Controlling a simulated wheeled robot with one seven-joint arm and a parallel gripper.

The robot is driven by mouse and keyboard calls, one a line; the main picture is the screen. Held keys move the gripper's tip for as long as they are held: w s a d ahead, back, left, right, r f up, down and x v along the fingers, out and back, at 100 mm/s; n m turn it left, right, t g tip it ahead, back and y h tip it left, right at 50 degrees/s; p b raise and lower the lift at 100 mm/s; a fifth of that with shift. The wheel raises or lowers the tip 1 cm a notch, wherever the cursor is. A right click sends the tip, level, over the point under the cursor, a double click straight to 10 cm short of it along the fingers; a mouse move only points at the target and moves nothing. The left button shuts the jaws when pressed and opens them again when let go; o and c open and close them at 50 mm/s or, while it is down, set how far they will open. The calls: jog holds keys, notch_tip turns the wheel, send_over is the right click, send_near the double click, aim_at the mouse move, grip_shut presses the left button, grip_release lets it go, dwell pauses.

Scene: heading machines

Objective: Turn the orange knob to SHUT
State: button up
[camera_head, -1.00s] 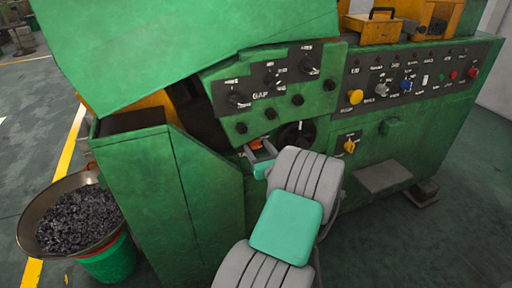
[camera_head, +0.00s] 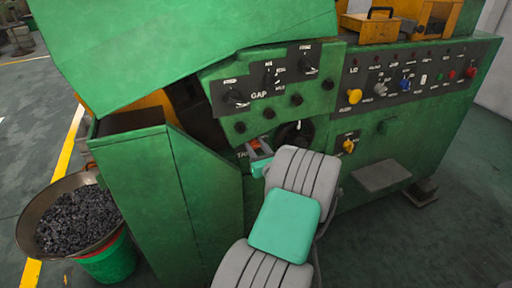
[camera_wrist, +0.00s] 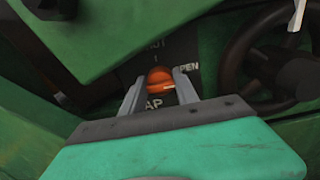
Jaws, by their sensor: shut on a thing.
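The orange knob (camera_wrist: 160,82) sits on a dark label plate between my fingertips in the wrist view. The word OPEN (camera_wrist: 187,67) is partly visible to its right, and a partly hidden label above it ends in "UT". My gripper (camera_wrist: 160,86) is shut on the knob, one finger on each side. In the head view the knob (camera_head: 254,143) is a small orange patch at my gripper (camera_head: 257,149), low on the green machine. The fingers and green palm hide part of the plate. I cannot tell which label the knob points to.
A dark handwheel (camera_wrist: 275,65) is close on the right of the knob. A green panel edge (camera_wrist: 75,35) overhangs at upper left. The black-knob GAP panel (camera_head: 275,80) is above, and a yellow knob (camera_head: 348,146) is to the right. A bin of dark pieces (camera_head: 75,220) stands at left.

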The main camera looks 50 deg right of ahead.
jog(key=shift+n, duration=0.3)
grip_shut()
jog(key=n+b, duration=0.1)
jog(key=n, duration=0.2)
jog(key=shift+f, duration=0.1)
jog(key=n+b, duration=0.1)
jog(key=n, duration=0.4)
jog(key=shift+w+a+f+b, duration=0.1)
jog(key=shift+a+b, duration=0.05)
jog(key=shift+b, duration=0.2)
jog(key=n+b, duration=0.3)
jog(key=n, duration=0.2)
jog(key=shift+f, duration=0.15)
jog(key=shift+n+b, duration=1.35)
jog(key=shift+n, duration=0.65)
jog(key=o, duration=1.3)
grip_release()
jog(key=shift+c, duration=0.2)
